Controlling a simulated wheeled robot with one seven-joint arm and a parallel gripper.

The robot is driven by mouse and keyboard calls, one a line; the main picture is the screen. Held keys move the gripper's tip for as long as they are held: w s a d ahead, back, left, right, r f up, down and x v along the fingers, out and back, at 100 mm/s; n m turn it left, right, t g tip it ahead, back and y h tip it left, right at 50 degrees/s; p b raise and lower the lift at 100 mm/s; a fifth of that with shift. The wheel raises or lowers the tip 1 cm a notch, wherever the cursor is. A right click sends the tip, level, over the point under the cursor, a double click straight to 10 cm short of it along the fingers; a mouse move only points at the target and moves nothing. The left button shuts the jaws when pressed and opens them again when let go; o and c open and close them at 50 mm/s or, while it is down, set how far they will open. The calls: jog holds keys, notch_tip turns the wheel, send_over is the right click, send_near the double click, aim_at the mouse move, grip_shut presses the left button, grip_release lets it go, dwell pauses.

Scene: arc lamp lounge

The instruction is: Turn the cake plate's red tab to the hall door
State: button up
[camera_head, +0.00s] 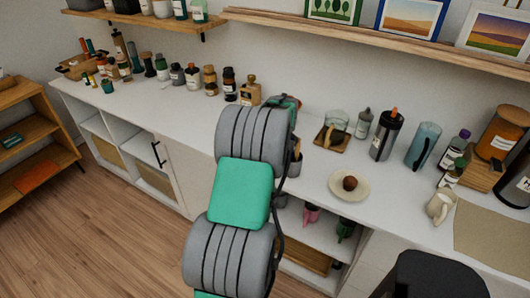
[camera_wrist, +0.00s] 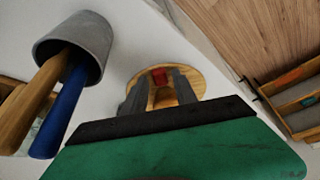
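The cake plate (camera_wrist: 196,80) is a round wooden disc on the white counter, seen in the wrist view beyond my fingers. Its red tab (camera_wrist: 160,74) shows between the fingertips, at the plate's far side in that view. My gripper (camera_wrist: 160,88) has its two grey fingers apart, over the plate, one on each side of the tab. I cannot tell whether they touch it. In the head view my arm hides the plate and the fingers. I cannot make out the hall door in either view.
A grey cup (camera_wrist: 75,42) with a wooden and a blue handle stands close left of my gripper in the wrist view. In the head view a cream plate (camera_head: 362,193) with a brown ball, bottles and jars line the counter (camera_head: 160,108). Floor (camera_head: 100,235) is clear at left.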

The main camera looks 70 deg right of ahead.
jog(key=shift+o, duration=0.6)
jog(key=shift+r, duration=0.1)
jog(key=b+v, duration=0.1)
jog(key=v, duration=0.6)
jog(key=shift+r, duration=0.35)
jog(key=shift+s, duration=0.1)
jog(key=shift+c, duration=0.2)
